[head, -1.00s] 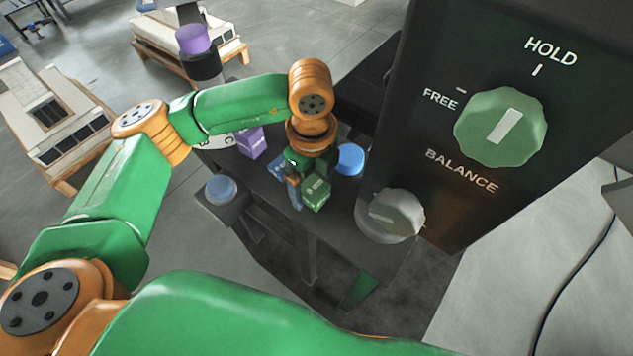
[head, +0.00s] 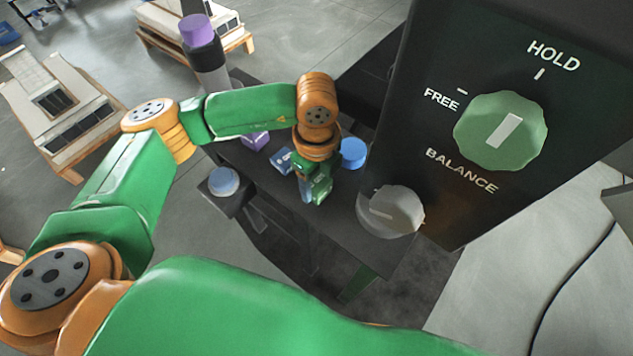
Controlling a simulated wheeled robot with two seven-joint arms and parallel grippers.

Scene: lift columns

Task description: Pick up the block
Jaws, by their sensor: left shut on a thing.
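My left gripper (head: 313,190) points down over the dark table and is shut on a small green block (head: 322,189). The block is partly hidden by the gripper, and I cannot tell whether it is clear of the table. A blue block (head: 281,160) lies just left of the gripper. A purple block (head: 256,141) sits farther left, partly behind my left forearm. My right gripper is not in view.
A blue round knob (head: 353,151) is right of the gripper. A pale blue button (head: 223,181) is at the left.

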